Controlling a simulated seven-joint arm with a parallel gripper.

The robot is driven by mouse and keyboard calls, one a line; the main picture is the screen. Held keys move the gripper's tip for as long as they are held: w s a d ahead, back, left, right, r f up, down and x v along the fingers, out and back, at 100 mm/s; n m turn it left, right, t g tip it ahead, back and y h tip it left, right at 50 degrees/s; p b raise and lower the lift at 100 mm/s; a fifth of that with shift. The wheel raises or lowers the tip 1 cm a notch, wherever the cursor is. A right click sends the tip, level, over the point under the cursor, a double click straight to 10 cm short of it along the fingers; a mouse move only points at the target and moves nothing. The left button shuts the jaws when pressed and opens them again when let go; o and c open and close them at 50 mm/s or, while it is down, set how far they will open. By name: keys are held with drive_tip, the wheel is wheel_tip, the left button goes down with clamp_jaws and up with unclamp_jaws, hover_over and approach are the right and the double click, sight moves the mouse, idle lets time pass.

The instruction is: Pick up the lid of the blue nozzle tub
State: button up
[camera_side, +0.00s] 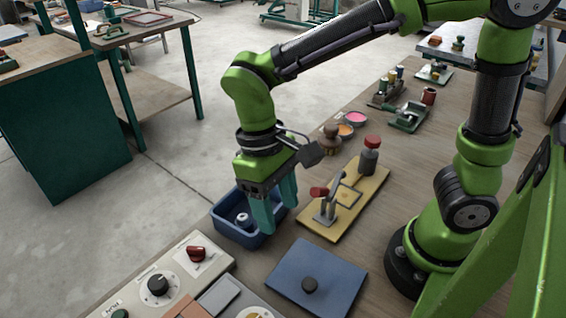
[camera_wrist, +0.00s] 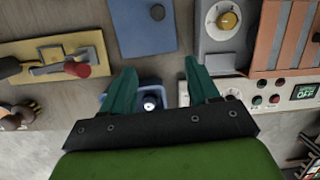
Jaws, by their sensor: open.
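My gripper (camera_side: 277,217) is open and empty, with teal fingers (camera_wrist: 160,68) over the tub, apart from the lid. The fingers hide part of the tub.
A yellow board with a red-handled clamp (camera_side: 350,205) lies behind the lid. A control panel with a black knob (camera_side: 158,285) and a red knob (camera_side: 196,254) is at front left. Small bowls (camera_side: 355,119) and a brown knobbed object (camera_side: 330,140) stand further back.

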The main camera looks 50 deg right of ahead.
drive_tip(key=a+g, duration=0.1)
approach(309, 283)
drive_tip(key=f, duration=0.1)
drive_tip(key=s+f, duration=0.1)
drive_tip(key=shift+a+f+g+h, duration=0.25)
drive_tip(key=shift+a+g+h, duration=0.1)
drive_tip(key=shift+g+h, duration=0.05)
drive_tip(key=shift+w+x, duration=0.1)
drive_tip(key=shift+x, duration=1.4)
drive_tip(key=shift+w+x, duration=0.15)
drive_tip(key=shift+x, duration=1.35)
drive_tip(key=shift+f, duration=0.1)
drive_tip(key=shift+c, duration=0.2)
